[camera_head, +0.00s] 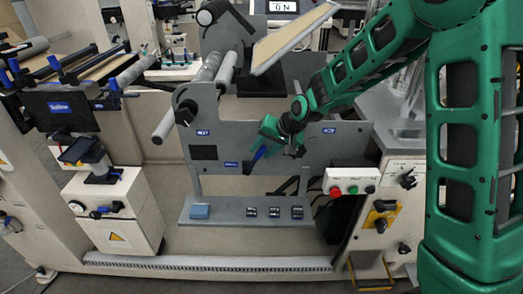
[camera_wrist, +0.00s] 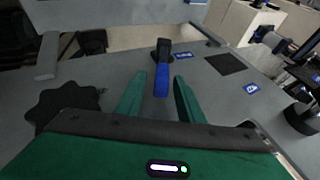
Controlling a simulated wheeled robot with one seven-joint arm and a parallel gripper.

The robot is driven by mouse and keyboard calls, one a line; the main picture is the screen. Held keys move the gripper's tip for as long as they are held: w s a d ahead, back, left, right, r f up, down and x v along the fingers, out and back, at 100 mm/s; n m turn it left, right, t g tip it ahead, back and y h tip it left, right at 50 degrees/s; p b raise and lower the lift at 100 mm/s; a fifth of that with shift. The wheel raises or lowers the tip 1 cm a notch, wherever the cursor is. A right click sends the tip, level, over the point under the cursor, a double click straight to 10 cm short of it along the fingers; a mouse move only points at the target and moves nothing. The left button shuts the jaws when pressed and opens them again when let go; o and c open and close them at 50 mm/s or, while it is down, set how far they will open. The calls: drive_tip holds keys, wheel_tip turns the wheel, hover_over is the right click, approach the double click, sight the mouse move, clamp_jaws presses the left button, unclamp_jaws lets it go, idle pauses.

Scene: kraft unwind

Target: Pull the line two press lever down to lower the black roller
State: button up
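A lever with a blue handle (camera_head: 259,154) and black base sits on the grey machine panel (camera_head: 345,150). In the wrist view the blue handle (camera_wrist: 161,81) points back toward my gripper. My gripper (camera_head: 268,142) is close to the panel at the lever. In the wrist view its two green fingers (camera_wrist: 157,92) are apart, with the handle's end between or just ahead of their tips. I cannot tell whether either finger touches it. The labels are too small to read. I cannot pick out the black roller for certain.
Grey rollers (camera_head: 165,124) stick out at the panel's left. A dark lobed knob (camera_wrist: 64,104) is left of the fingers in the wrist view. A ledge (camera_head: 240,214) with small dark items is below. A button box (camera_head: 350,181) stands right of the panel.

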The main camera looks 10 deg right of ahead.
drive_tip(key=shift+s+r, duration=0.1)
drive_tip(key=v, duration=1)
drive_tip(key=shift+d+r, duration=0.15)
drive_tip(key=shift+s, duration=0.1)
